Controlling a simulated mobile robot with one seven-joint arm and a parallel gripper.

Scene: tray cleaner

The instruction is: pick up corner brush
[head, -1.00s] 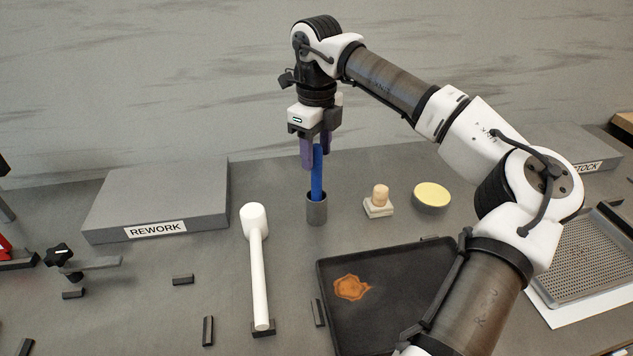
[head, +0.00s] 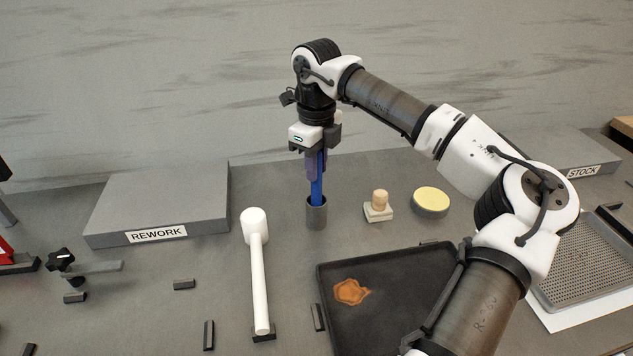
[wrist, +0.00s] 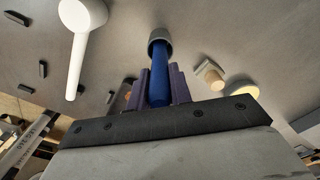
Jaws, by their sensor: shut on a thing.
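The corner brush shows as a blue handle (head: 317,188) standing upright in a grey cylindrical holder (head: 316,215). Its lower end is hidden inside the holder. My gripper (head: 316,170) points down from above, its purple fingers shut on the upper part of the blue handle. In the wrist view the blue handle (wrist: 160,78) runs between the purple fingers of my gripper (wrist: 162,85) into the round mouth of the holder (wrist: 159,37).
A white mallet (head: 259,280) lies left of the holder. A small wooden-knobbed block (head: 379,207) and a yellow-topped round pad (head: 431,202) sit to its right. A dark tray (head: 380,310) with an orange-brown stain lies in front. A grey REWORK platform (head: 165,200) stands at back left.

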